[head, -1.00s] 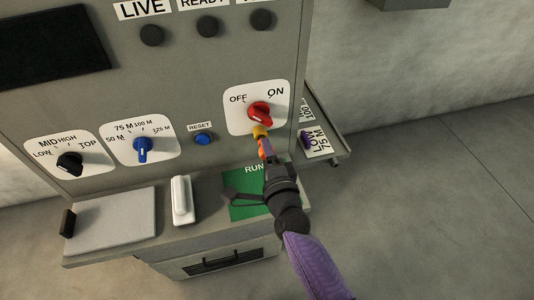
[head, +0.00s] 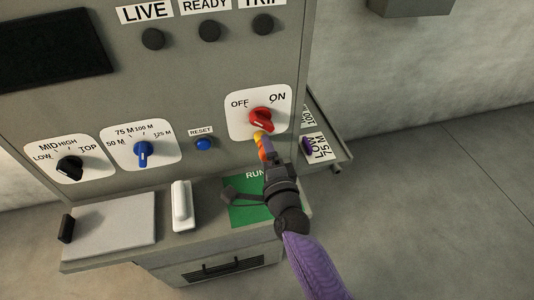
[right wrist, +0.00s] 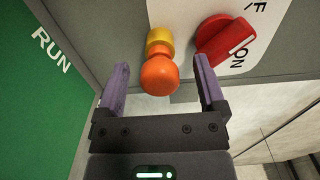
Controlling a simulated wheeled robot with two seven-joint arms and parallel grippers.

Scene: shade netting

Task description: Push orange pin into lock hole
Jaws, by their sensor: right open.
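The orange pin (right wrist: 160,76) has a rounded head and sits at a yellow collar (right wrist: 159,40) on the grey panel, just below the red switch. The pin's head stands out from the collar; how deep it sits and the hole itself are hidden. In the head view the pin (head: 266,149) and the collar (head: 258,138) show just beyond my right gripper (head: 268,158). In the right wrist view my right gripper (right wrist: 161,88) is open, with purple fingers on either side of the pin's head and gaps on both sides. My left gripper is not in view.
The red OFF/ON switch (head: 262,119) is close above the collar. A blue RESET button (head: 204,144), a blue dial (head: 142,151) and a black dial (head: 70,166) are to the left. A green RUN plate (head: 246,211) lies below. A side shelf (head: 339,154) juts out right.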

